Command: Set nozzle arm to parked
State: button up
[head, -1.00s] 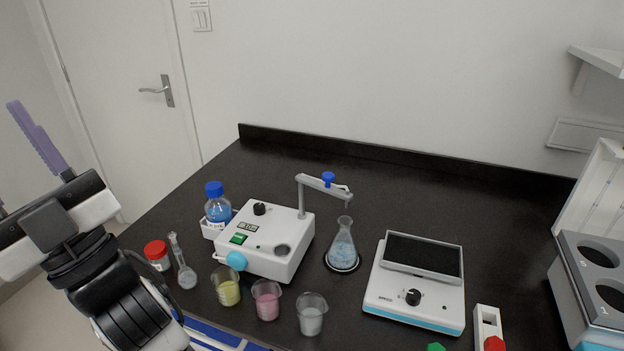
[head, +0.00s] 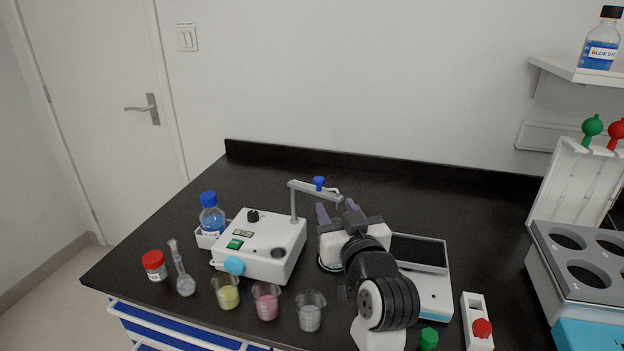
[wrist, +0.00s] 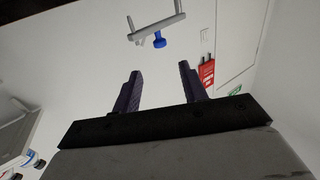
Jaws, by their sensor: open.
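The nozzle arm (head: 308,187) is a grey bar on a thin post at the back right of the white distiller (head: 261,244). It reaches out to the right and carries a blue knob (head: 319,184). In the wrist view the nozzle arm (wrist: 171,25) and its blue knob (wrist: 159,40) show ahead of and beyond my fingers. My gripper (head: 338,212) has purple fingers, open and empty, just below and right of the nozzle arm's end in the head view. My arm hides most of the conical flask and part of the screen device (head: 420,252).
Beakers of yellow (head: 227,293), pink (head: 266,301) and clear (head: 310,311) liquid stand in front of the distiller. A blue-capped bottle (head: 211,217) stands at its left. A grey rack (head: 575,264) is at the right. The counter behind the nozzle arm is clear.

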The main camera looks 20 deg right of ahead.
aim_at(320, 182)
jog(key=w+p, duration=0.1)
jog(key=w, duration=0.3)
jog(key=w+p, duration=0.1)
jog(key=w, duration=0.3)
jog(key=w+p, duration=0.1)
jog(key=w, duration=0.3)
jog(key=shift+w+d, duration=0.3)
jog(key=shift+d, duration=0.1)
jog(key=shift+c, duration=0.4)
grip_shut()
